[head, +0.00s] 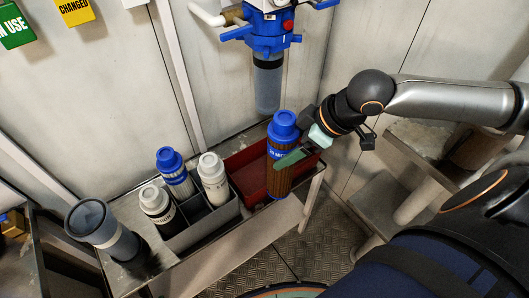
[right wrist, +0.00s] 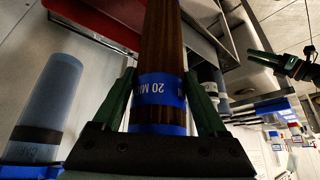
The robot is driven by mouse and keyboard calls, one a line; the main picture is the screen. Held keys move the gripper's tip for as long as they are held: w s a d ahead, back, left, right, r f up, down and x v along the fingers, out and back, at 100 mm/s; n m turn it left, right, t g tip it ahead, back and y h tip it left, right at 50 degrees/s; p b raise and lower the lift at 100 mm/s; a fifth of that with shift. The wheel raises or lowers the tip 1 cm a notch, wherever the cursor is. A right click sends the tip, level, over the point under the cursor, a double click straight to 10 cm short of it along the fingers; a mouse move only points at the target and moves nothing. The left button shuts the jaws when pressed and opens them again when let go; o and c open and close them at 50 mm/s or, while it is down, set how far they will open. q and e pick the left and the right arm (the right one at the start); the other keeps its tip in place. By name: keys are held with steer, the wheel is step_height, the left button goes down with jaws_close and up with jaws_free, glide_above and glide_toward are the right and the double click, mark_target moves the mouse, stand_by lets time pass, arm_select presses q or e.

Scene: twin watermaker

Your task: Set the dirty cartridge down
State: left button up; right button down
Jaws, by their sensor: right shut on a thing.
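The dirty cartridge (head: 279,180) is a brown cylinder with a blue cap and a blue band, roughly upright in the head view. My right gripper (head: 292,158) is shut on it from the right, around the band near the cap. In the right wrist view the green fingers (right wrist: 158,100) sit on both sides of the cartridge (right wrist: 162,45). The red tray (head: 243,170) lies behind and below it; I cannot tell whether the cartridge's lower end touches the tray. My left gripper (right wrist: 262,57) shows small at the right of the wrist view, its jaw opening unclear.
A grey divided rack (head: 208,226) left of the tray holds white-capped and blue-capped cartridges. A grey cylindrical container (head: 112,236) stands at the bench's left end. The blue-headed filter housing (head: 267,85) hangs on the wall above the tray. The bench's front edge (head: 306,200) is close.

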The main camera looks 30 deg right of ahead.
arm_select(q)
steer(key=shift+w+d+f+b, duration=0.35)
steer(key=shift+d+f+b, duration=0.1)
steer(key=shift+b, duration=0.35)
arm_select(e)
steer(key=w+d+f, duration=0.6)
steer(key=w+f, duration=0.6)
steer(key=shift+w+f, duration=0.4)
arm_select(q)
steer(key=shift+r, duration=0.1)
arm_select(e)
steer(key=shift+d, duration=0.1)
steer(key=shift+f, duration=0.2)
jaws_free()
arm_select(q)
steer(key=shift+w, duration=0.1)
arm_select(e)
steer(key=shift+r, duration=0.1)
